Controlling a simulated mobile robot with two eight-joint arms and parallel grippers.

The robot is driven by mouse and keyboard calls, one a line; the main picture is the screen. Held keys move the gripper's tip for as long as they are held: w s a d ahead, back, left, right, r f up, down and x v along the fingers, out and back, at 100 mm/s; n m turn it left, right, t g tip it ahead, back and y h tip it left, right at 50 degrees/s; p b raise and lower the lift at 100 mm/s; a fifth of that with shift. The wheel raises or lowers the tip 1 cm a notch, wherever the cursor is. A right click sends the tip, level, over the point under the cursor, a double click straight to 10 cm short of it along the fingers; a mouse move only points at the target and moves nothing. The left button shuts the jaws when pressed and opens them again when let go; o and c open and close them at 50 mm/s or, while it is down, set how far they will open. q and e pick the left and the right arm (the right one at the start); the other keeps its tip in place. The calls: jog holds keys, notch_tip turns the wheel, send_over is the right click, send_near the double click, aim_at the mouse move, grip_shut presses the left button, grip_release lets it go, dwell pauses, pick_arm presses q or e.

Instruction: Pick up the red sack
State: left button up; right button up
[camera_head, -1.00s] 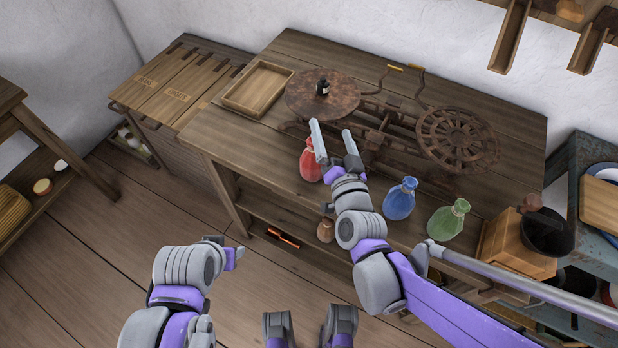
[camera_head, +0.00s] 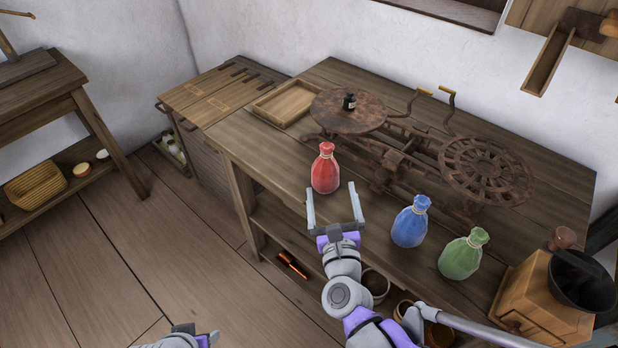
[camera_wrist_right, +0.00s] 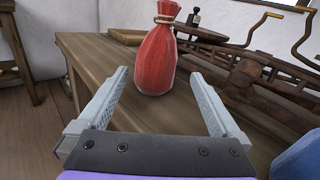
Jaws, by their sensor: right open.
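The red sack (camera_head: 325,172) stands upright on the wooden table, tied at its neck. It also shows in the right wrist view (camera_wrist_right: 157,58), beyond and between the fingers. My right gripper (camera_head: 335,207) is open and empty, just in front of the sack at the table's front edge, with its fingers pointing toward it. The fingers (camera_wrist_right: 165,95) look apart from the sack. My left arm shows only as a small part at the bottom edge of the head view; I cannot make out its jaws.
A blue sack (camera_head: 410,226) and a green sack (camera_head: 464,256) stand to the right on the table. A rusty iron scale (camera_head: 400,150) with a small black weight (camera_head: 349,101) lies behind. A shallow wooden tray (camera_head: 262,108) sits at the back left. A wooden grinder (camera_head: 545,300) is at the far right.

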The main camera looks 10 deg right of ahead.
aim_at(328, 184)
jog(key=shift+w+f+m, duration=0.2)
jog(key=shift+f+m, duration=0.1)
jog(key=shift+m, duration=0.4)
jog(key=w+b, duration=0.1)
jog(key=w, duration=0.4)
jog(key=shift+w+d, duration=0.15)
jog(key=shift+w, duration=0.05)
jog(key=w, duration=0.3)
jog(key=w+b, duration=0.1)
jog(key=w, duration=0.1)
jog(key=shift+d+r, duration=0.15)
jog(key=shift+r, duration=0.15)
jog(key=shift+c, duration=0.3)
jog(key=c, duration=1.4)
